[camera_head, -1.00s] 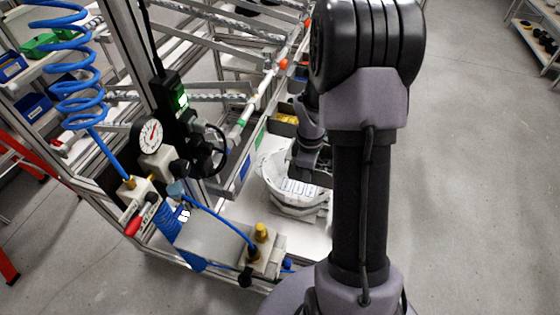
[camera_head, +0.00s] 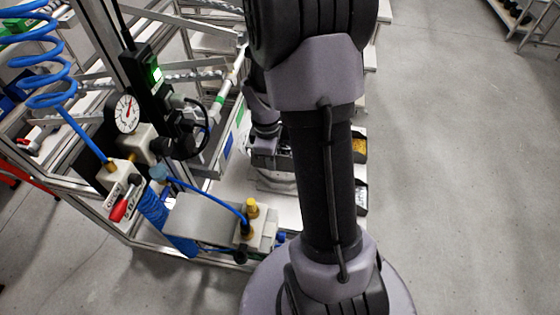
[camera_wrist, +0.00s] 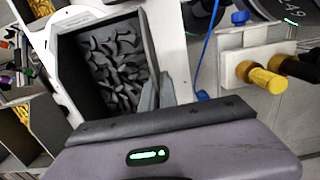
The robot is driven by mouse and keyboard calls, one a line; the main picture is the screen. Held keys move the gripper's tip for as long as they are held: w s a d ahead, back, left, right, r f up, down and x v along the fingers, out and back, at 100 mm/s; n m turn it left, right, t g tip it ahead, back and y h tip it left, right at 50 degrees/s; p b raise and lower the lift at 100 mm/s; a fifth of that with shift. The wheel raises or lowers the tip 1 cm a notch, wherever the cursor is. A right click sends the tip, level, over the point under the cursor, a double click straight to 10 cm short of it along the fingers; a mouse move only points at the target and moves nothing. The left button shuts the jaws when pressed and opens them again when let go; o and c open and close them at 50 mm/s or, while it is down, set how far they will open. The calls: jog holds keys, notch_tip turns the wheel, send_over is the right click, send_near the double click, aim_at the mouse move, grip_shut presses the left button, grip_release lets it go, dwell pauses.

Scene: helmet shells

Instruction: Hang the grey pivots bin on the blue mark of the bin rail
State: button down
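The grey pivots bin (camera_wrist: 150,38), full of dark curved pieces, fills the upper left-middle of the wrist view. My gripper (camera_wrist: 160,92) has its narrow grey fingers close together at the bin's right wall and appears shut on it. In the head view the gripper (camera_head: 265,140) is partly hidden behind my arm, with the bin (camera_head: 283,162) just below it, mostly hidden. The bin rail (camera_head: 221,165) runs along the near side of the rack, left of the gripper. Its blue mark (camera_head: 228,145) is visible, with a green mark (camera_head: 240,117) farther along.
A bin with yellow contents (camera_head: 360,146) and another bin (camera_head: 361,195) stand right of my arm. A gauge (camera_head: 123,113), a blue coiled hose (camera_head: 45,70) and a fixture with yellow knob (camera_head: 252,207) crowd the left. Floor at right is clear.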

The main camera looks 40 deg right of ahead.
jog(key=w+a+f+b, duration=0.1)
jog(key=w+a+f, duration=0.1)
jog(key=w+a, duration=0.3)
jog(key=shift+w+f+b, duration=0.15)
jog(key=shift+w+b, duration=0.2)
jog(key=shift+w, duration=0.3)
dwell(0.4)
jog(key=c, duration=1.6)
grip_release()
jog(key=shift+o, duration=0.2)
